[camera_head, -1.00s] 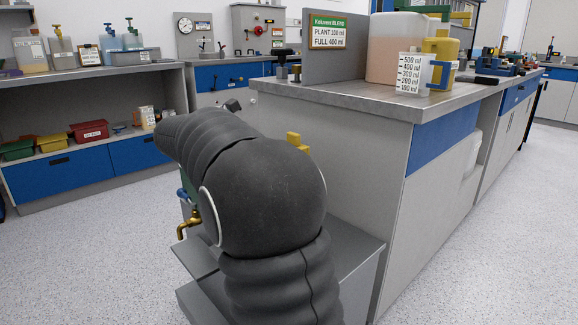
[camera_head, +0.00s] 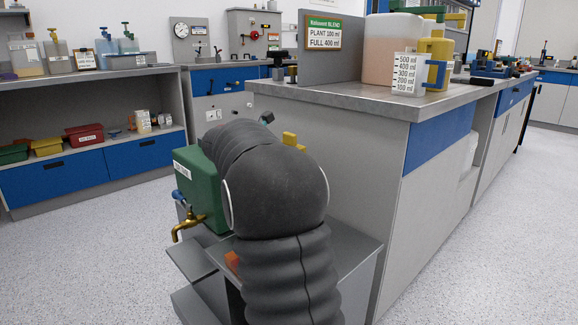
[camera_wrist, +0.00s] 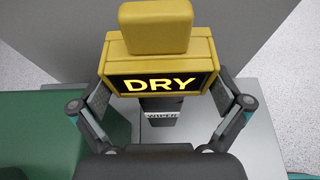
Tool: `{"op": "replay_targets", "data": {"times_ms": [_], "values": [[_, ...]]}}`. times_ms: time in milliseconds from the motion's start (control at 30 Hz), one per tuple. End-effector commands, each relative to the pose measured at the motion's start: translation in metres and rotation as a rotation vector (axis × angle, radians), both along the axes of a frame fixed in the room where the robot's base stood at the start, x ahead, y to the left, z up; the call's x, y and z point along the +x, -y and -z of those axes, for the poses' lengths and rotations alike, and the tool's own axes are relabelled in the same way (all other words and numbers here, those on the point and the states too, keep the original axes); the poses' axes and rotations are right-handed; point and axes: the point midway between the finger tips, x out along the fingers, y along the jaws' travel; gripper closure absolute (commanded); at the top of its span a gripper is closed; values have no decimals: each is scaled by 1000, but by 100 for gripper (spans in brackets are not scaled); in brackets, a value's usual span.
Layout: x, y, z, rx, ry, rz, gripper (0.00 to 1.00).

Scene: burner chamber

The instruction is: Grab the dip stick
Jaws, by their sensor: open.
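The dip stick appears to be the yellow-headed piece (camera_wrist: 160,55) in the wrist view, with a block-shaped knob on top and a black panel reading "DRY". Below it is a dark part with a small white label, hard to read. Its yellow top also shows in the head view (camera_head: 291,140) just behind my arm. My gripper (camera_wrist: 160,102) is open, with one finger on each side of the yellow head's lower part. I cannot tell whether the fingers touch it. The lower end of the stick is hidden.
A green tank (camera_head: 201,190) with a brass tap (camera_head: 187,227) stands left of my arm on a grey stand. A grey workbench (camera_head: 340,95) rises close behind on the right, with a measuring jug (camera_head: 409,76) and a sign board. Floor is clear at left and right.

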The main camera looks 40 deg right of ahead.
Motion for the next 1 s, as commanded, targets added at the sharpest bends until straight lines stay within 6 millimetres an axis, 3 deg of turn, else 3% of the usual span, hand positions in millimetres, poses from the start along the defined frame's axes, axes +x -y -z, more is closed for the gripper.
{"op": "replay_targets", "data": {"times_ms": [300, 533, 1000], "values": [[1, 9, 4, 0, 0, -1, 0], [1, 9, 4, 0, 0, -1, 56], [1, 9, -7, -1, 2, -1, 57]]}}
